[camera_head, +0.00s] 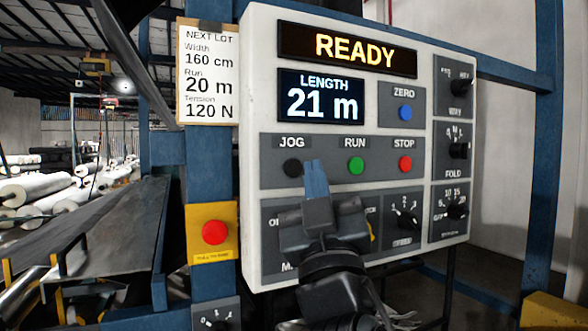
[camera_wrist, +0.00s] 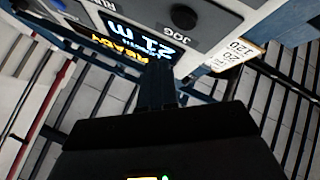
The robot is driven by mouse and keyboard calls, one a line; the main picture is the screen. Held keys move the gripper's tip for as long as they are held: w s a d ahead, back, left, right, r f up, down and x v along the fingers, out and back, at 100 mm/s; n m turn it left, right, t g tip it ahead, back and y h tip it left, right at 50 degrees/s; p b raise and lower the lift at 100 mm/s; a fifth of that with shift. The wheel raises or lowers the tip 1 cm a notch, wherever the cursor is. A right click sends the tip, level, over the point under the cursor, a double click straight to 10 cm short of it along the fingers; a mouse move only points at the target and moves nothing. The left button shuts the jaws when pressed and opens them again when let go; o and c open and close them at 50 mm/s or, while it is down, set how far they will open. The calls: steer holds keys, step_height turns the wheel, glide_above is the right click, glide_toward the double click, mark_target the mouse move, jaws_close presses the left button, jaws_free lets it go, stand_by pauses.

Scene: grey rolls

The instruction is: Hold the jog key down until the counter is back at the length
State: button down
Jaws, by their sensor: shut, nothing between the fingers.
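The black JOG key (camera_head: 292,168) sits at the left of the key row on the white control panel. It also shows in the wrist view (camera_wrist: 184,17), uncovered. The LENGTH counter (camera_head: 321,97) reads 21 m, and the display above it (camera_head: 347,49) reads READY. A paper card (camera_head: 207,75) left of the panel gives NEXT LOT, width 160 cm, run 20 m, tension 120 N. My gripper (camera_head: 315,166) is shut and empty, its blue fingertips just right of the JOG key in the head view. In the wrist view the fingertips (camera_wrist: 157,68) appear apart from the key.
The green RUN key (camera_head: 356,165) and red STOP key (camera_head: 405,164) lie right of JOG. The blue ZERO key (camera_head: 405,112) is above STOP. A red button on a yellow plate (camera_head: 214,232) is at lower left. Rotary knobs (camera_head: 457,150) line the panel's right side.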

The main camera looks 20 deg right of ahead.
steer(key=shift+w+b, duration=0.6)
steer(key=shift+w, duration=1.25)
steer(key=shift+w, duration=0.2)
stand_by(0.5)
steer(key=shift+w+b, duration=0.25)
steer(key=shift+b, duration=0.1)
steer(key=shift+w+b, duration=0.3)
steer(key=shift+w, duration=0.1)
stand_by(2.1)
steer(key=shift+s, duration=0.15)
stand_by(1.3)
steer(key=shift+s, duration=0.7)
steer(key=shift+s+p, duration=0.45)
steer(key=shift+s, duration=2.05)
